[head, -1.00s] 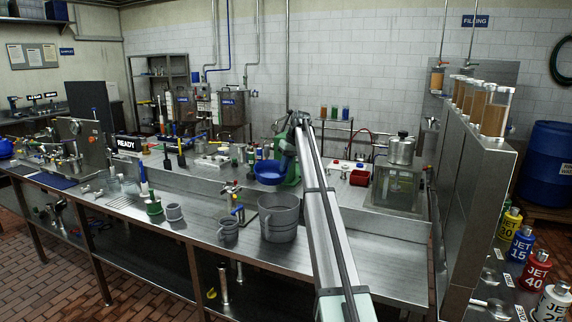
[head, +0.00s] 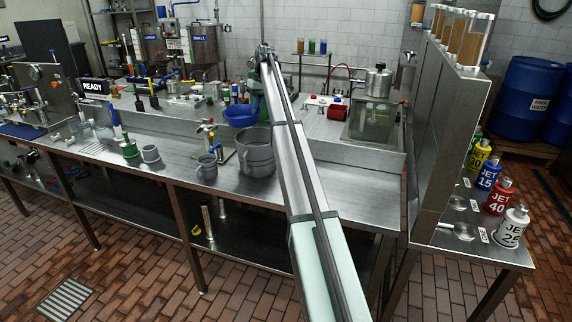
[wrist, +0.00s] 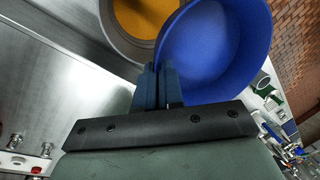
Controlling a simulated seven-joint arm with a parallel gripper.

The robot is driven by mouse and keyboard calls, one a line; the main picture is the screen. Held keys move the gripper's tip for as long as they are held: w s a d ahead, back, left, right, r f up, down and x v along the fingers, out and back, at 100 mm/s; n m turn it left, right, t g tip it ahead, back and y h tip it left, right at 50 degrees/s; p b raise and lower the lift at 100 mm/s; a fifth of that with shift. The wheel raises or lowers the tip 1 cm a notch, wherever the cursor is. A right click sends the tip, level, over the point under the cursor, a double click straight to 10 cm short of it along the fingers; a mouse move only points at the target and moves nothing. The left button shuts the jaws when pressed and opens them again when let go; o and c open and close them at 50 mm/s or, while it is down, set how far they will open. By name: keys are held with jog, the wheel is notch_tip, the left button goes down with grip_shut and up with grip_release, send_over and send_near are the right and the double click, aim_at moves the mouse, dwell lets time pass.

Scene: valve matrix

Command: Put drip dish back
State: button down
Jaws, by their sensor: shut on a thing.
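The blue drip dish (wrist: 218,48), a round bowl, fills the upper middle of the wrist view. My gripper (wrist: 157,88) is shut on its near wall. In the head view the dish (head: 241,116) is up behind the grey metal bucket (head: 256,153), left of my arm. My gripper's fingers are hidden there behind my arm and the dish. In the wrist view a round metal vessel (wrist: 113,35) with orange-yellow inside shows partly behind the dish. I cannot tell whether the dish touches it.
A small grey jug (head: 206,168) and a tap stand (head: 213,138) are left of the bucket. The steel counter (head: 345,178) is clear right of my arm.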

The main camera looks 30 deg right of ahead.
jog(key=s+a+f+m, duration=0.25)
jog(key=s+a, duration=0.35)
jog(key=s, duration=0.4)
jog(key=s+a+f+m+t, duration=0.1)
jog(key=s+a+f, duration=0.3)
jog(key=s, duration=0.7)
jog(key=s+a+f+m, duration=0.1)
jog(key=s+a+m, duration=0.1)
jog(key=s+a, duration=0.65)
jog(key=s+d+f+m+t+h, duration=0.15)
jog(key=d+m, duration=0.45)
jog(key=d, duration=0.6)
jog(key=s+d+f+m+t+h, duration=0.15)
jog(key=d+m, duration=0.45)
jog(key=d, duration=0.6)
jog(key=shift+g+y, duration=0.4)
jog(key=shift+g, duration=0.1)
jog(key=shift+s+f+x, duration=0.1)
jog(key=shift+s+x, duration=0.15)
jog(key=shift+x, duration=1.45)
jog(key=shift+s+f+x, duration=0.1)
jog(key=shift+s+x, duration=0.2)
jog(key=shift+x, duration=1.35)
jog(key=shift+s+x, duration=0.25)
jog(key=shift+x, duration=1.45)
jog(key=shift+d+f, duration=0.15)
jog(key=shift+f, duration=0.05)
jog(key=c, duration=1.3)
grip_release()
